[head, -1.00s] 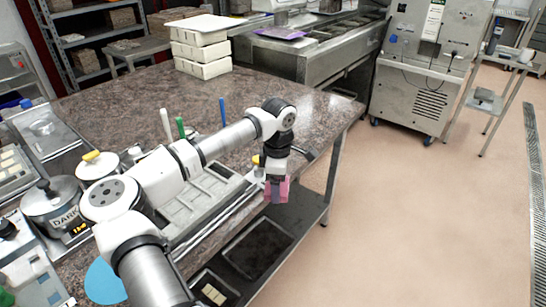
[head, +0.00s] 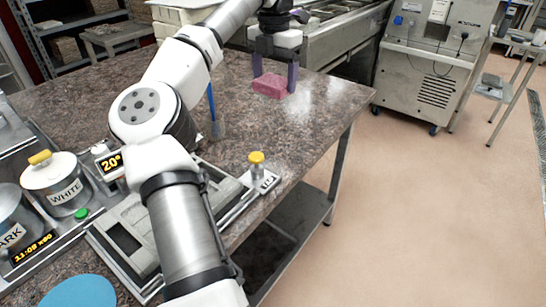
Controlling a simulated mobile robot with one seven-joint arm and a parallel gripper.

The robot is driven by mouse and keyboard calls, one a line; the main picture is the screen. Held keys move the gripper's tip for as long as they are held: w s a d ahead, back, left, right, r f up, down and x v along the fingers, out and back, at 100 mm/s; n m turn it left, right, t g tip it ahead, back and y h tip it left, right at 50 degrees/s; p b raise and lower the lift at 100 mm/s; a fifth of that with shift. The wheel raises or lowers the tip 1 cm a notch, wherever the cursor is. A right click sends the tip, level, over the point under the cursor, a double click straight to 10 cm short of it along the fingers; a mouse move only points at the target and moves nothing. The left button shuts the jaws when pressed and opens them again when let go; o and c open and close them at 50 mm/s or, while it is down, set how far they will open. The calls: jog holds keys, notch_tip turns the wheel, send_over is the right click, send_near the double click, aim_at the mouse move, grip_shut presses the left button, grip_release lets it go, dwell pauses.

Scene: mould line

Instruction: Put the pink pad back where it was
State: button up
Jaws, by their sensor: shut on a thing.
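The pink pad (head: 269,86) is a small block between the fingers of my gripper (head: 274,76). My gripper points down and is shut on the pad, above the far right part of the speckled stone table (head: 250,125). I cannot tell whether the pad touches the table top. The upper arm and gripper body hide part of the table behind.
A grey mould tray (head: 125,240) lies at the table's near edge, with a yellow-capped bottle (head: 256,163) beside it. A blue-handled tool (head: 212,110) stands near my arm. White-lidded pot (head: 55,185) is at left. The table's right part is clear.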

aim_at(274, 156)
notch_tip(274, 156, down, 20)
jog(key=p, duration=0.3)
jog(key=shift+f, duration=0.25)
jog(key=o, duration=0.9)
jog(key=shift+r, duration=0.1)
notch_tip(274, 156, up, 12)
jog(key=shift+r+b, duration=0.15)
jog(key=shift+b, duration=0.85)
